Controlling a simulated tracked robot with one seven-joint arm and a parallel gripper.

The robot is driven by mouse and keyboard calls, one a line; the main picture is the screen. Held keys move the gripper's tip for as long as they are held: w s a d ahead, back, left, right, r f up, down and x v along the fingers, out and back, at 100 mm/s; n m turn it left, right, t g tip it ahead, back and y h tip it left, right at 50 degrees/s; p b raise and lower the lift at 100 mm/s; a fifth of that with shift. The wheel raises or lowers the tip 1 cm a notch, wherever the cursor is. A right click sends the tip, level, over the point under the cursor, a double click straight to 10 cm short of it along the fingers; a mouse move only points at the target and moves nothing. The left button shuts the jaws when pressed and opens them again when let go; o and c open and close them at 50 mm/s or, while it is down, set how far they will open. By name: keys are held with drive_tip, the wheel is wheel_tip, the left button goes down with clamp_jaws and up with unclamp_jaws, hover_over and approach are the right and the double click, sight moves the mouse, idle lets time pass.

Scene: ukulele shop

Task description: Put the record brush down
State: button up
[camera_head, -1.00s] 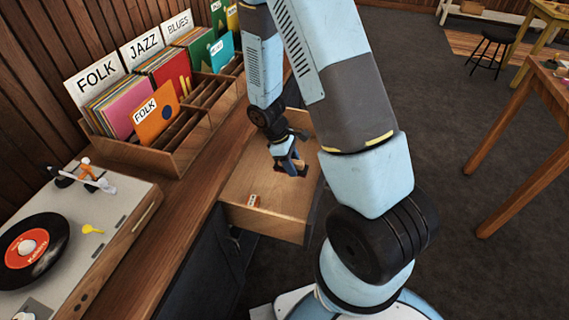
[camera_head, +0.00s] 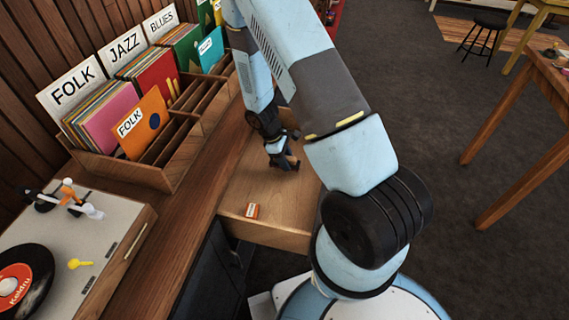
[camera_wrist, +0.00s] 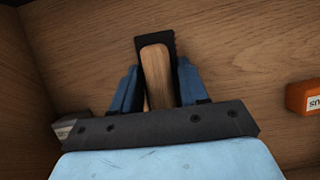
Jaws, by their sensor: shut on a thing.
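The record brush has a pale wooden handle (camera_wrist: 156,72) on a black base and shows between my fingers in the wrist view. My gripper (camera_head: 284,162) is shut on the brush, inside the open wooden drawer (camera_head: 262,233). In the wrist view, my blue fingers (camera_wrist: 155,88) stand on either side of the handle. The brush is low over the drawer floor; I cannot tell if its base touches it. In the head view the brush is mostly hidden by my gripper.
A small orange box (camera_head: 252,210) lies near the drawer's front; it also shows in the wrist view (camera_wrist: 303,97). A small pale box (camera_wrist: 70,129) lies by the drawer's side wall. A turntable (camera_head: 120,235) and a record rack (camera_head: 170,178) stand on the counter. Bare drawer floor surrounds the brush.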

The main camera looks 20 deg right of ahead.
drive_tip(key=shift+f, duration=1.5)
drive_tip(key=shift+f, duration=0.1)
drive_tip(key=o, duration=1)
